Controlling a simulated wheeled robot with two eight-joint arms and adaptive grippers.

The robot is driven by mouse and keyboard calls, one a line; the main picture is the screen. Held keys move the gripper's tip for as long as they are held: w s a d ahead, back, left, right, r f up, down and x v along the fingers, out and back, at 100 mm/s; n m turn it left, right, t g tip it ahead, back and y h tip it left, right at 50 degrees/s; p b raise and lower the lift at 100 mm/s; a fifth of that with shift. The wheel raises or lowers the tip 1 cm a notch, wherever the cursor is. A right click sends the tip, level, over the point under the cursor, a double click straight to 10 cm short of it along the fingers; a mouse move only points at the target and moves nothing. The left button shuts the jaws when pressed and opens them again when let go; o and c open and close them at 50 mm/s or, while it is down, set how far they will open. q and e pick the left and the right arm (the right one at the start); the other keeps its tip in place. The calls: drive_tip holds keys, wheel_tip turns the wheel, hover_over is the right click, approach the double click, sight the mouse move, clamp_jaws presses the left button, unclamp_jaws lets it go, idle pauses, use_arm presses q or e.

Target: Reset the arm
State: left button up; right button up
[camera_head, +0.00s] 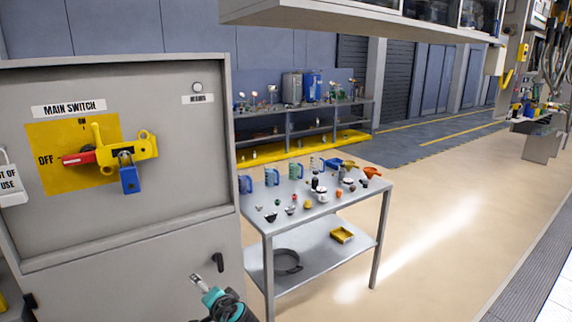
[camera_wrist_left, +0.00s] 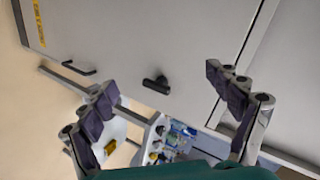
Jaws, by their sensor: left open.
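My left gripper (camera_wrist_left: 162,84) is open and empty in the left wrist view, its two dark-padded fingers spread wide. Behind the gap between them is a grey cabinet door with a black handle (camera_wrist_left: 156,85); the fingers do not hold it. In the head view a teal and black part of my arm (camera_head: 228,306) shows at the bottom edge, in front of the grey cabinet (camera_head: 120,225). My right gripper is not in view.
The cabinet carries a main switch panel with a yellow lockout bar (camera_head: 142,147) and blue padlock (camera_head: 129,180). A grey table (camera_head: 262,222) with several mugs and small parts stands to its right. A yellow tray (camera_head: 341,235) sits on its lower shelf. Floor right of it is clear.

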use_arm(q)
drive_tip(key=s+d+n+g+h, duration=0.1)
drive_tip(key=s+d+n+h, duration=0.1)
drive_tip(key=s, duration=1.2)
drive_tip(key=s+d+f+n+g+h, duration=0.1)
drive_tip(key=s+d+n+g+h, duration=0.1)
drive_tip(key=s, duration=1.1)
drive_tip(key=d+n+h, duration=0.1)
drive_tip(key=n+h, duration=0.1)
drive_tip(key=h, duration=0.1)
drive_tip(key=shift+s+f+h, duration=0.15)
drive_tip(key=shift+s+h, duration=0.25)
